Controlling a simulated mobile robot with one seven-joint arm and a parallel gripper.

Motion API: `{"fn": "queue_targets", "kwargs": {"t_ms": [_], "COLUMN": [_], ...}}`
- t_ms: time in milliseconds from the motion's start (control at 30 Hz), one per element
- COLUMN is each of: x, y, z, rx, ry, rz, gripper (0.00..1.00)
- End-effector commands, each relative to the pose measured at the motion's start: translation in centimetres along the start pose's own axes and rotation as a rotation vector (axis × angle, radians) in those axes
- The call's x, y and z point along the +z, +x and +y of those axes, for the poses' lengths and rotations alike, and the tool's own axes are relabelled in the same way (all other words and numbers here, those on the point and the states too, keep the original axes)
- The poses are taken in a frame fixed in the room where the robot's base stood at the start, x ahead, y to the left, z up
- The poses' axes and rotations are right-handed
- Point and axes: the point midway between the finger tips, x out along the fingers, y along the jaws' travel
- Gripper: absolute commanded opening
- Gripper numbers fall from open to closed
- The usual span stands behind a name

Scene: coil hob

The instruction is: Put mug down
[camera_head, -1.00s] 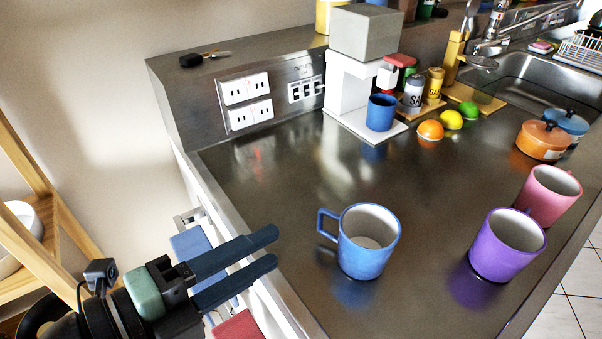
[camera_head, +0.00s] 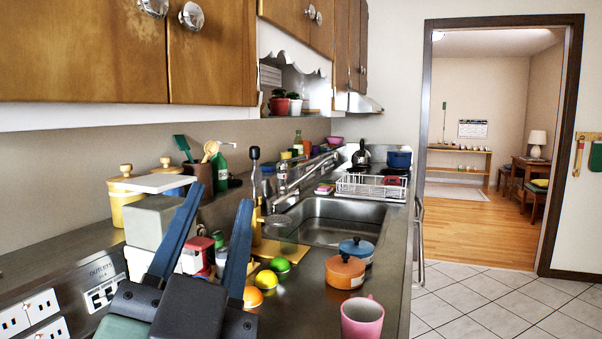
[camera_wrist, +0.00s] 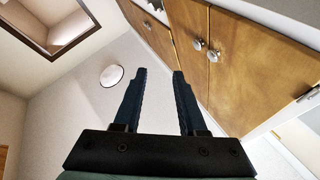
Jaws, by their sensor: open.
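My gripper (camera_head: 208,237) is raised in front of the counter in the head view, its two dark blue fingers apart with nothing between them. In the wrist view my gripper (camera_wrist: 160,80) is also open and empty, pointing up towards the ceiling and the wooden cupboards. A pink mug (camera_head: 362,320) stands upright on the counter at the bottom of the head view, its lower part cut off by the frame. It is apart from my gripper. The blue and purple mugs seen earlier are out of view now.
An orange pot (camera_head: 345,272) and a blue pot (camera_head: 356,250) stand beyond the pink mug, near the sink (camera_head: 328,220). An orange fruit (camera_head: 253,297), a yellow one (camera_head: 266,279) and a green one (camera_head: 280,265) lie beside my gripper. Wooden cupboards (camera_head: 80,50) hang above.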

Motion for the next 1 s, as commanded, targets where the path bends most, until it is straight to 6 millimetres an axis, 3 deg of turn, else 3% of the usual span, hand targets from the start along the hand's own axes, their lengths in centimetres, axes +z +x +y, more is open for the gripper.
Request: {"fn": "queue_targets", "kwargs": {"t_ms": [33, 100, 200, 300, 767, 1000], "x": [-3.2, -6.7, -10.2, -12.1, -13.1, -16.1], "y": [0.4, 0.5, 0.1, -0.3, -0.4, 1.2], "z": [1.0, 1.6, 2.0, 2.2, 2.1, 0.7], "rx": [-0.019, -0.045, -0.061, -0.065, -0.068, -0.068], "ry": [-0.092, -0.210, -0.335, -0.406, -0.439, -0.438], "rz": [0.084, 0.180, 0.284, 0.342, 0.367, 0.366], "gripper": [0.41, 0.41, 0.41, 0.41, 0.41, 0.41]}}
